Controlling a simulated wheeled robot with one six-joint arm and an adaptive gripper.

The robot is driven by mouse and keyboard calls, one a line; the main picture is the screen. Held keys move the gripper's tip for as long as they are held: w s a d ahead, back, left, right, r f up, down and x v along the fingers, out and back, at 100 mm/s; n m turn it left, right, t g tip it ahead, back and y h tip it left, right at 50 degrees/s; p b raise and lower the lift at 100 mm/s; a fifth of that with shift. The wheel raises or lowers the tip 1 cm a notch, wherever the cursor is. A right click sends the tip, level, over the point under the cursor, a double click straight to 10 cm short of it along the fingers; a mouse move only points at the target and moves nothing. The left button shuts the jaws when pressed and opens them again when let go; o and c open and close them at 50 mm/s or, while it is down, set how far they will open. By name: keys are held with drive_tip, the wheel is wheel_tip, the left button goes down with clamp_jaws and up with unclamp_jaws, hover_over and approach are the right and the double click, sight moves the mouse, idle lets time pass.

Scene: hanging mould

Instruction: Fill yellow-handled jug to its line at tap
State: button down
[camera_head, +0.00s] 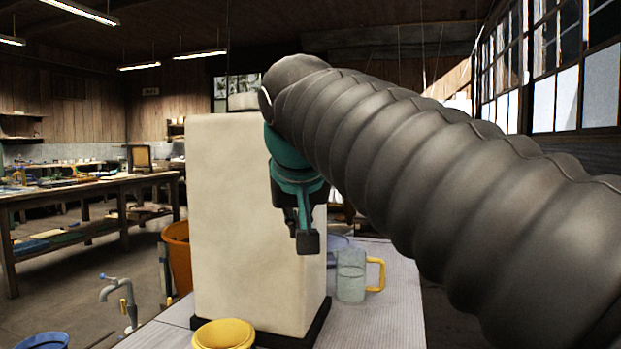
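The clear jug with a yellow handle (351,279) stands upright on the light grey table, just right of the large pale block. Its handle points right. I cannot make out its line or whether it holds water. A metal tap (119,292) with a blue top stands at the lower left, beyond the table's left edge. My gripper (306,240) hangs fingers down in front of the pale block, up and to the left of the jug and apart from it in the picture. Its fingers show nearly side-on, so their opening is unclear. I see nothing held.
The tall pale block (240,220) on a dark base takes up the table's middle. A yellow bowl (224,335) sits at its front. An orange bucket (178,258) is behind left. A blue vessel (42,342) is at lower left. The table (385,320) is clear before the jug.

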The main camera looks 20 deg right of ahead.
drive_tip(key=w+a+r+m+t+h, duration=0.1)
drive_tip(key=w+r, duration=0.3)
drive_tip(key=r, duration=0.9)
drive_tip(key=shift+a+r+m, duration=0.25)
drive_tip(key=shift+a+m, duration=0.3)
drive_tip(key=shift+m, duration=0.15)
drive_tip(key=shift+w, duration=0.1)
